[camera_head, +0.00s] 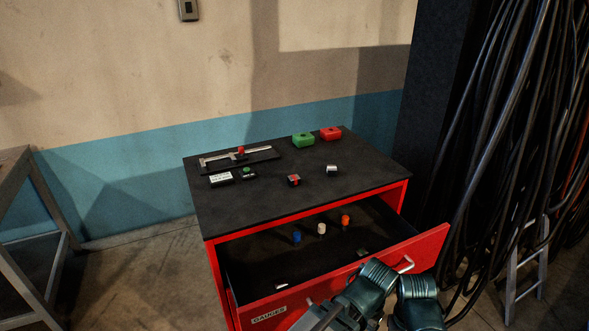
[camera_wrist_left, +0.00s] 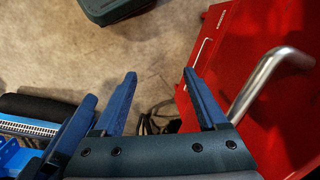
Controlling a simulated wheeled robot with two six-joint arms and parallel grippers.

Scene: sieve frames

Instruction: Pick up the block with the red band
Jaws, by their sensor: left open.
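The block with the red band (camera_head: 294,180) is a small grey and dark block with a red stripe. It lies on the black top of the red cabinet (camera_head: 238,200), near the front middle. A similar silver and dark block (camera_head: 332,170) without visible red lies to its right. My left gripper (camera_wrist_left: 160,76) is open and empty in the left wrist view, beside the red drawer front and its metal handle (camera_wrist_left: 265,75). Its fingers cannot be made out in the head view, and it is clear of the block. My right gripper does not show.
The drawer (camera_head: 420,250) is open, holding blue, white and orange pieces and small metallic ones. Cables (camera_head: 500,110) hang at right.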

